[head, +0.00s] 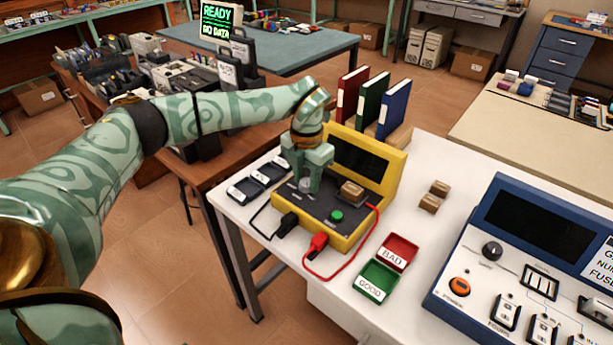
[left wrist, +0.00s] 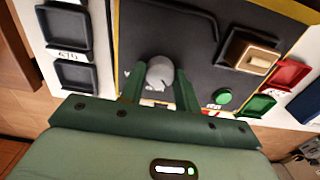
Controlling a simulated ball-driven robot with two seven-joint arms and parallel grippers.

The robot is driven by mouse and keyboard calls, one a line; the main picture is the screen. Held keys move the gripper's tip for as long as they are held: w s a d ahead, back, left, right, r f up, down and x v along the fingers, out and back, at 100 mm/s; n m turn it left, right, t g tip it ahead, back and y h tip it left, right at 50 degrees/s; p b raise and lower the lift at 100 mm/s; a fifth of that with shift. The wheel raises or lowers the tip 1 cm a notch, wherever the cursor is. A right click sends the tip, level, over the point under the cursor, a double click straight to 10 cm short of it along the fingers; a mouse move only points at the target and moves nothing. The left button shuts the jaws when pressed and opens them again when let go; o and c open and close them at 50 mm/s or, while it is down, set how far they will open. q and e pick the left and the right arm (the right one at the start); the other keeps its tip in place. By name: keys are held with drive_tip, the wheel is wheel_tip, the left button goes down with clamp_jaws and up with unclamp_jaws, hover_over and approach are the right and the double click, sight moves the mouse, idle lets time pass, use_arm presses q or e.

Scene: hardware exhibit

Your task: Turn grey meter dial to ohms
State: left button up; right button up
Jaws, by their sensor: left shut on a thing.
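The grey dial (left wrist: 160,72) sits on the dark panel (head: 322,207) of the yellow meter (head: 393,172). My left gripper (head: 306,182) has come down over it from above. In the left wrist view my left gripper (left wrist: 160,88) is shut on the dial, with one finger on each side. The dial also shows between the fingers in the head view (head: 305,185). Its markings are mostly hidden by the fingers, so I cannot tell which setting it points to. The meter's screen (head: 358,160) is dark. My right gripper is not in view.
A green button (head: 336,216) and a tan block (head: 352,192) are right of the dial on the meter. Black (head: 287,225) and red (head: 318,243) plugs are at its front. Red BAD (head: 398,252) and green GOOD (head: 375,281) trays lie in front. Binders (head: 372,100) stand behind.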

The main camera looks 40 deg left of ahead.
use_arm(q)
drive_tip(key=shift+r+m+p, duration=0.25)
drive_tip(key=shift+m+p, duration=0.05)
drive_tip(key=shift+p, duration=0.25)
drive_tip(key=m+p, duration=0.3)
drive_tip(key=shift+m+p, duration=1.05)
drive_tip(key=shift+m, duration=0.15)
drive_tip(key=shift+f+m+p, duration=0.15)
drive_tip(key=shift+m+p, duration=0.45)
drive_tip(key=shift+m, duration=0.6)
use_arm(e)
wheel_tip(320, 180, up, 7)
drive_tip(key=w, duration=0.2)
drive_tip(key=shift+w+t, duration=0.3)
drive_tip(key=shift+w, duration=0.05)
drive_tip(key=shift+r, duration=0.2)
use_arm(q)
drive_tip(key=o, duration=1)
drive_tip(key=shift+f, duration=0.1)
